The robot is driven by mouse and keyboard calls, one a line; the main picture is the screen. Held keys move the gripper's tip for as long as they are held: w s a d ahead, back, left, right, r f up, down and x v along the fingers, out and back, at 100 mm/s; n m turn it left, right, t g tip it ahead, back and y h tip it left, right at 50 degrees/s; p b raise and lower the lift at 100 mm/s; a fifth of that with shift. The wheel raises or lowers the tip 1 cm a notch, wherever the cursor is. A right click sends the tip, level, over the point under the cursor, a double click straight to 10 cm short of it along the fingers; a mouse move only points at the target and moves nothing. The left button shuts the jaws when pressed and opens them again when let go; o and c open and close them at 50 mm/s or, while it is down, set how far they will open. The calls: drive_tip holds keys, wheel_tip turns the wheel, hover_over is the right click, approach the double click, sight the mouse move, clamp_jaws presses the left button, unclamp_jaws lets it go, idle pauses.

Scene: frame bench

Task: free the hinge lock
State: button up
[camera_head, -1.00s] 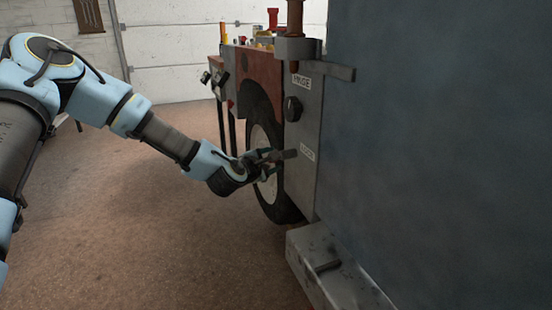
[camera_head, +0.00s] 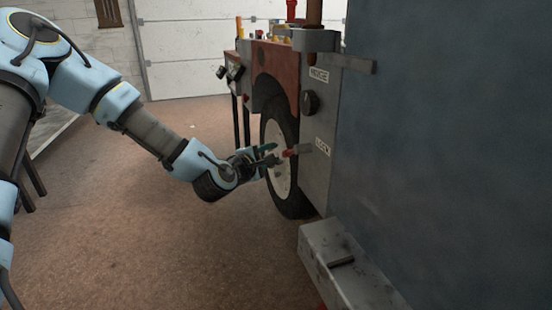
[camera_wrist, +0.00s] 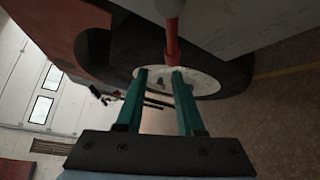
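A grey plate (camera_head: 318,178) on the blue-grey panel's edge carries the labels HINGE and LOCK. Beside the LOCK label (camera_head: 324,146) a short lever with a red grip (camera_head: 289,153) sticks out to the left. My gripper (camera_head: 270,155) is just left of the red grip. In the wrist view my gripper (camera_wrist: 159,73) has its two green fingers apart with nothing held between them. The red grip (camera_wrist: 172,48) lies just beyond the fingertips, nearer the right finger. Whether it touches that finger I cannot tell. A dark round knob (camera_head: 310,103) sits above the LOCK label.
A wheel with a black tyre (camera_head: 293,196) stands close behind my gripper. The large blue-grey panel (camera_head: 450,150) fills the right. A grey metal step (camera_head: 345,265) juts out below. The brown floor (camera_head: 150,230) at left is open.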

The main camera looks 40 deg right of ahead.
drive_tip(key=w+m+h+b, duration=0.1)
drive_tip(key=w+m+b, duration=0.1)
drive_tip(key=m, duration=0.1)
drive_tip(key=w+f+m+h+b, duration=0.1)
drive_tip(key=w+m+h+b, duration=0.1)
drive_tip(key=m+b, duration=0.1)
drive_tip(key=w+a+m+h+b, duration=0.1)
drive_tip(key=m+h+b, duration=0.1)
drive_tip(key=m, duration=0.1)
drive_tip(key=shift+w+f+g, duration=0.2)
drive_tip(key=shift+w+g, duration=0.2)
drive_tip(key=c, duration=0.5)
drive_tip(key=a+m+g+h+b, duration=0.1)
drive_tip(key=m+g, duration=0.1)
drive_tip(key=m, duration=0.1)
drive_tip(key=m+g+b, duration=0.2)
drive_tip(key=m, duration=0.1)
drive_tip(key=a+m+g+h+b, duration=0.1)
drive_tip(key=m, duration=0.2)
drive_tip(key=shift+a+f+m+g+h, duration=0.25)
drive_tip(key=shift+a+m+g+h, duration=0.05)
drive_tip(key=shift+g, duration=0.1)
clamp_jaws()
drive_tip(key=s+d+m+g+b, duration=0.1)
drive_tip(key=s+d+m+b, duration=0.1)
drive_tip(key=d, duration=0.6)
drive_tip(key=shift+s+r+b, duration=0.4)
drive_tip(key=shift+s+b, duration=0.35)
drive_tip(key=shift+b, duration=0.4)
drive_tip(key=shift+n+p, duration=0.3)
